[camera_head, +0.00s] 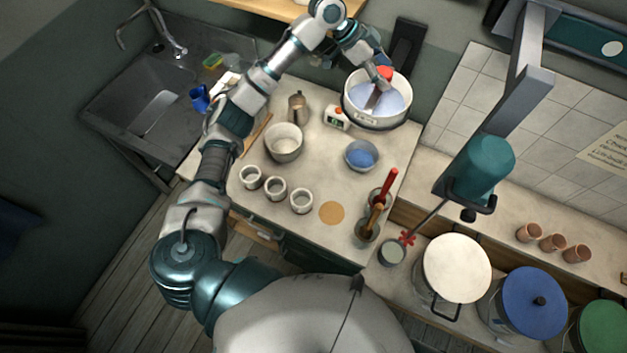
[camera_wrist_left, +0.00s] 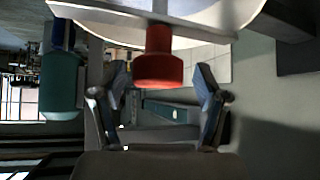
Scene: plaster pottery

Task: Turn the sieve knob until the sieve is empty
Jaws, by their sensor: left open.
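The sieve is a round white drum (camera_head: 349,101) at the back of the table, with pale blue powder (camera_head: 394,101) inside. A red knob (camera_head: 385,72) sits over its middle, on a crossbar. My left gripper (camera_head: 381,79) reaches down over the sieve at the knob. In the left wrist view the red knob (camera_wrist_left: 159,60) is between the two spread fingers (camera_wrist_left: 161,80), with gaps on both sides. The gripper is open and not closed on the knob. The powder directly beneath my left gripper is hidden. My right gripper is not in view.
Several white cups stand in front. A teal mixer (camera_head: 481,167) stands right. A sink (camera_head: 150,95) is left.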

